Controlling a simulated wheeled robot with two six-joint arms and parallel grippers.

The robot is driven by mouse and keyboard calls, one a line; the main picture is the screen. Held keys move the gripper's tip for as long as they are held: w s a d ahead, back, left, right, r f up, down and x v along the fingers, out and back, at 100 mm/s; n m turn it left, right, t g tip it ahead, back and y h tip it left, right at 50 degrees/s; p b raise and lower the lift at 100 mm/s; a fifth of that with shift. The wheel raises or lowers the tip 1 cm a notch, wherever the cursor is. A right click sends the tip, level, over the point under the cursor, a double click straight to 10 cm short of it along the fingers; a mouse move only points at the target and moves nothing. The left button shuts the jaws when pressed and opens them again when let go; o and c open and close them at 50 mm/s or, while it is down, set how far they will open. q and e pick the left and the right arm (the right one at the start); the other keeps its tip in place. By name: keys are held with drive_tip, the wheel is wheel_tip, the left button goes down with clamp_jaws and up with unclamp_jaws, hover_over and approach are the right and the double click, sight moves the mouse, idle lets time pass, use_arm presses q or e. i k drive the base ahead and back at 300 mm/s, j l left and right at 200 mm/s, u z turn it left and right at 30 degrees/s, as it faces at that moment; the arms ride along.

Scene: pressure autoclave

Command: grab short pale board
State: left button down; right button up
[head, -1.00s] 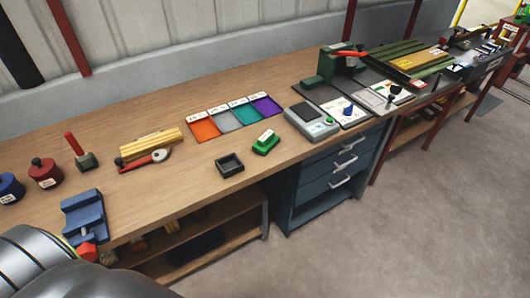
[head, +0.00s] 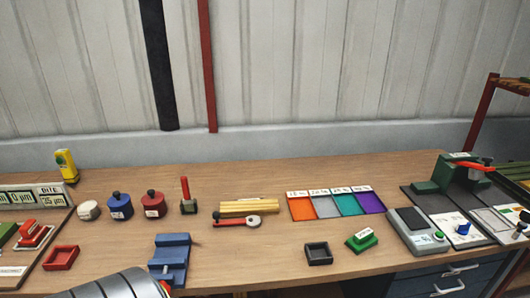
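A small stack of pale yellow wooden boards (head: 248,206) lies on the workbench (head: 300,240), left of the coloured tray row. The boards lie close together, and I cannot tell their separate lengths. A red-handled tool with a round pale head (head: 238,221) lies along the front of the stack. A silver link of my arm shows at the bottom left. Neither of my grippers is in view.
A blue vise (head: 170,258) stands at the front edge. Behind it are blue (head: 120,207) and red (head: 153,204) pots and a red-handled stamp (head: 187,195). A dark square tray (head: 318,254) and green block (head: 361,240) lie to the right.

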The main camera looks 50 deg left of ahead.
sight(267, 206)
drive_tip(key=u, duration=1.7)
drive_tip(key=i+l, duration=0.1)
drive_tip(key=l, duration=0.15)
